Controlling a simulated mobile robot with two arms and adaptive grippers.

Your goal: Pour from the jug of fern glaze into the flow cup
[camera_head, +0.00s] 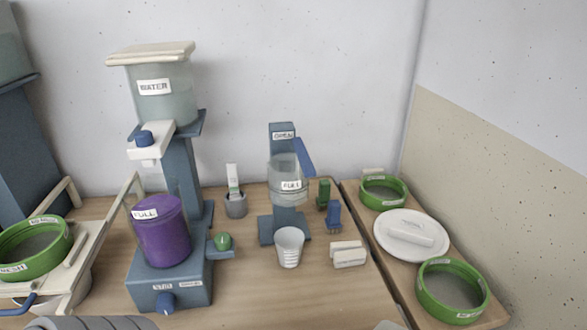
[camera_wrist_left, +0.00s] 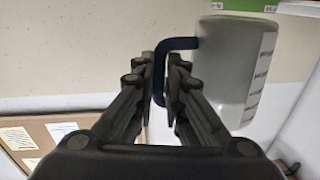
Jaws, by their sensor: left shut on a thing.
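My left gripper (camera_wrist_left: 161,62) is shut on the dark blue handle (camera_wrist_left: 183,44) of a jug. The jug (camera_wrist_left: 232,72) is pale grey with marks down its side and a green band at its top edge; its contents are hidden. The jug does not show in the head view. In the head view, the flow cup (camera_head: 285,168) is a clear vessel marked FULL. It sits on a blue stand (camera_head: 282,131) with an OPEN label. A white ribbed cup (camera_head: 289,247) stands below it. My right gripper is not in view.
A blue mixer base (camera_head: 170,291) holds a purple container (camera_head: 163,231) under a water tank (camera_head: 165,95). A grey holder (camera_head: 236,206) stands behind. Green-rimmed sieves (camera_head: 450,292) and a white lid (camera_head: 411,236) lie at right.

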